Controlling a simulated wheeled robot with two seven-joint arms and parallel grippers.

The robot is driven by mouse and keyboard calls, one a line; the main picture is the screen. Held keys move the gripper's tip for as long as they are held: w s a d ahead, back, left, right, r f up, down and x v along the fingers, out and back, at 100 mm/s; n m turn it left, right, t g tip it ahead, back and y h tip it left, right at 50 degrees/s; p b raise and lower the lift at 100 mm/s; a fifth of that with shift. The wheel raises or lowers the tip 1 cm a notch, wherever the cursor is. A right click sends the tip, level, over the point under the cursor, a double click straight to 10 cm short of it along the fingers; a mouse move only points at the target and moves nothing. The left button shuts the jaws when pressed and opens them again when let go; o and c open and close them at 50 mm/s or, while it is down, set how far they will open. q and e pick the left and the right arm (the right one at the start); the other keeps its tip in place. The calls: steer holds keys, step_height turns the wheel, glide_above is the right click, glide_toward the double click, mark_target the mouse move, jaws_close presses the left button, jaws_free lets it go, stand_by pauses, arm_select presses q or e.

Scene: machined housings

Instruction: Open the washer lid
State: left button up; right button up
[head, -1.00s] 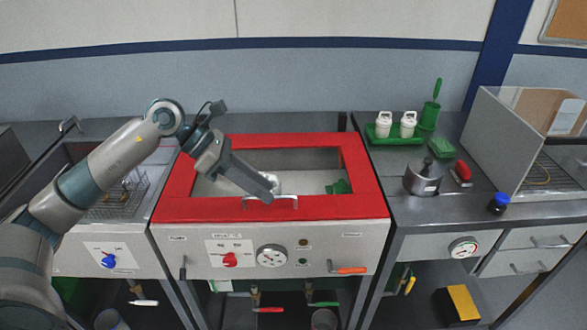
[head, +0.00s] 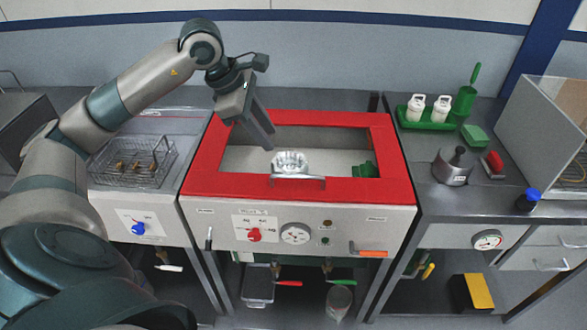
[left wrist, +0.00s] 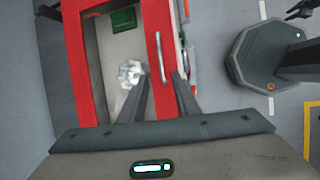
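The washer is a grey cabinet (head: 340,225) with a red-framed lid (head: 205,165) on top, lying flat and shut. A metal bar handle (head: 298,183) is at the lid's front edge; it also shows in the left wrist view (left wrist: 161,58). Through the lid's window a silver machined housing (head: 290,162) and a green item (head: 364,170) show inside. My left gripper (head: 262,138) is above the lid, behind and left of the handle. In the left wrist view its fingers are apart with nothing held, and the handle shows beyond the tips. A dark claw at that view's upper right may be my right gripper (left wrist: 301,11).
A sink with a wire basket (head: 132,162) is at the left. An orange lever (head: 370,251) is on the washer front.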

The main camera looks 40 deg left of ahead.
mark_target(293, 177)
arm_select(q)
steer(key=p+x, duration=0.5)
steer(key=x, duration=0.9)
steer(key=shift+w+d+f, duration=0.1)
steer(key=shift+d+f, duration=0.05)
steer(key=shift+f, duration=0.1)
steer(key=shift+w+d+f+p, duration=0.1)
steer(key=shift+w+f+p, duration=0.15)
steer(key=shift+f, duration=0.4)
jaws_close()
